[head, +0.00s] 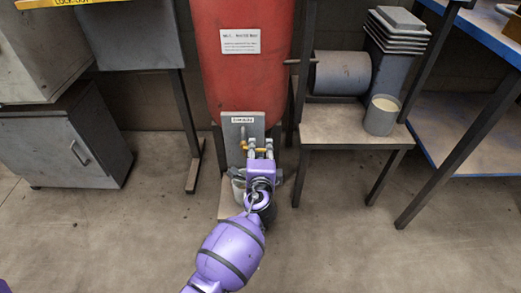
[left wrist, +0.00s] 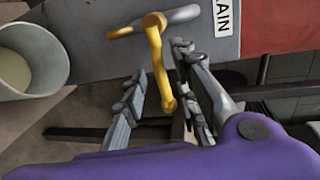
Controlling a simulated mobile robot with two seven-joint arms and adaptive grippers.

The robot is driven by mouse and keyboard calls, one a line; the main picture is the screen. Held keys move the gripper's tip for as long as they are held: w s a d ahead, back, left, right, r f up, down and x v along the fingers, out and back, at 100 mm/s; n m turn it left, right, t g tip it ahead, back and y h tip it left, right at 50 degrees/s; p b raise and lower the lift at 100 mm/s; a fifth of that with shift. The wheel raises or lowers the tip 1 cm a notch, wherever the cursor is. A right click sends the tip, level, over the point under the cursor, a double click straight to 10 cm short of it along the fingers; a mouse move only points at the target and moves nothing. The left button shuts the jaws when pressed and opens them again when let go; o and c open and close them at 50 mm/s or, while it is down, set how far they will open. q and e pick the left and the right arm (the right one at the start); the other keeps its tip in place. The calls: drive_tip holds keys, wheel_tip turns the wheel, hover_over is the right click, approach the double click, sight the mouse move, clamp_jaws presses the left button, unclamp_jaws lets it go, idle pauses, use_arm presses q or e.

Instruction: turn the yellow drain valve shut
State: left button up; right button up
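The yellow drain valve handle (left wrist: 157,62) is a bent bar on a grey pipe stub, in front of a grey plate marked "DRAIN" (left wrist: 197,45). In the head view a small part of the valve (head: 244,146) shows beside my left gripper (head: 260,146), under the red tank (head: 242,75). In the left wrist view my left gripper (left wrist: 158,108) is open, with its fingers on either side of the handle's free end. The right finger is very close to the handle; I cannot tell whether they touch. The left finger is clearly apart from it. My right gripper is not in view.
A grey bucket (left wrist: 28,70) is near the valve in the left wrist view. To the right of the tank, a low stand (head: 345,128) holds a grey drum (head: 342,73) and a cup (head: 382,115). A grey cabinet (head: 62,148) stands at left. The foreground floor is clear.

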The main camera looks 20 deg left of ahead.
sight(260, 149)
use_arm(q)
wheel_tip(260, 149, up, 10)
drive_tip(key=shift+r, duration=0.1)
idle(0.4)
